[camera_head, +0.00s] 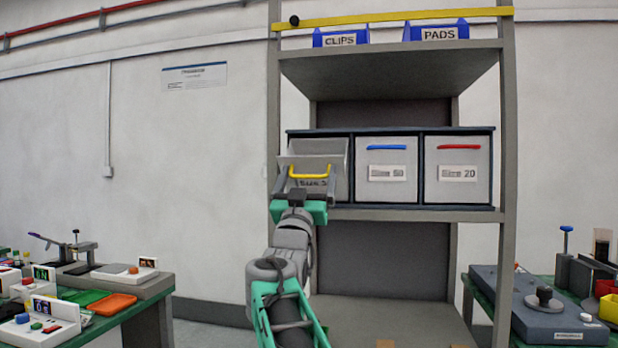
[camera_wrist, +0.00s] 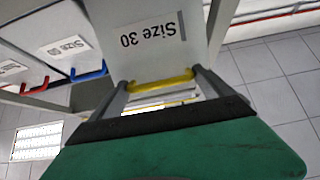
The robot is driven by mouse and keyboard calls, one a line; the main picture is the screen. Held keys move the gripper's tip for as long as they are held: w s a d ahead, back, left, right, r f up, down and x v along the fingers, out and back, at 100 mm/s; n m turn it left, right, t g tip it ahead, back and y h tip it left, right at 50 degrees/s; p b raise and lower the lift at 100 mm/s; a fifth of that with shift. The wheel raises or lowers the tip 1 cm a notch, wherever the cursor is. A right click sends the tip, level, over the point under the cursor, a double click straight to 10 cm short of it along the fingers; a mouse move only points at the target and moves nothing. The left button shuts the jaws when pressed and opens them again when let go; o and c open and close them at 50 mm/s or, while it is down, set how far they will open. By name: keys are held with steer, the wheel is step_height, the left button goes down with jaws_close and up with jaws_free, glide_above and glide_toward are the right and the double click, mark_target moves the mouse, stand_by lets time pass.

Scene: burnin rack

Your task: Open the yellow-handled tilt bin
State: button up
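The yellow-handled tilt bin (camera_head: 318,148) is the left one of three in the shelf unit. Its front is tipped outward at the top, so it stands partly open. Its yellow handle (camera_head: 309,172) spans between the two fingers of my gripper (camera_head: 308,180), which press at its two ends. In the wrist view the handle (camera_wrist: 160,84) also runs from finger to finger of my gripper (camera_wrist: 160,86). The bin's front (camera_wrist: 140,12) there carries an upside-down "Size 30" label. In the head view my gripper partly hides that label.
A blue-handled bin (camera_head: 386,183) and a red-handled bin (camera_head: 459,186) beside it are closed. Blue CLIPS (camera_head: 341,38) and PADS (camera_head: 436,33) boxes sit on the top shelf. A rack post (camera_head: 274,95) stands close left of my gripper. Benches flank the rack.

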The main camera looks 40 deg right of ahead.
steer(key=shift+o, duration=0.8)
steer(key=shift+w+f+y, duration=0.3)
steer(key=shift+w+f, duration=0.05)
steer(key=shift+f, duration=0.1)
steer(key=shift+r, duration=0.1)
steer(key=shift+s, duration=0.1)
steer(key=b+v, duration=0.1)
steer(key=v, duration=0.6)
steer(key=shift+f, duration=0.35)
steer(key=shift+s+a, duration=0.15)
